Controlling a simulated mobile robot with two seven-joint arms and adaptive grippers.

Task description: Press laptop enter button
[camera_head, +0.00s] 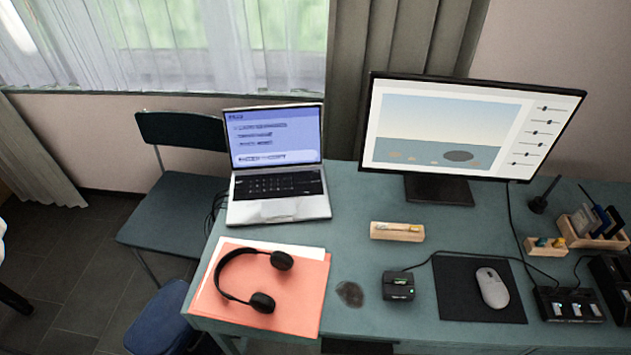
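The open laptop (252,212) stands at the back left of the desk, with its lit blue screen (275,137) tilted back and facing me. Its dark keyboard (278,186) lies in front of the screen. The enter key is too small to make out among the keys. No gripper is visible near the laptop, and neither gripper can be made out in the view.
On the teal desk (345,240), black headphones (262,302) lie on an orange folder (300,310) before the laptop. A large monitor (470,125), wooden block (397,232), small black box (398,286) and mouse (492,288) are to the right. A chair (175,215) stands left.

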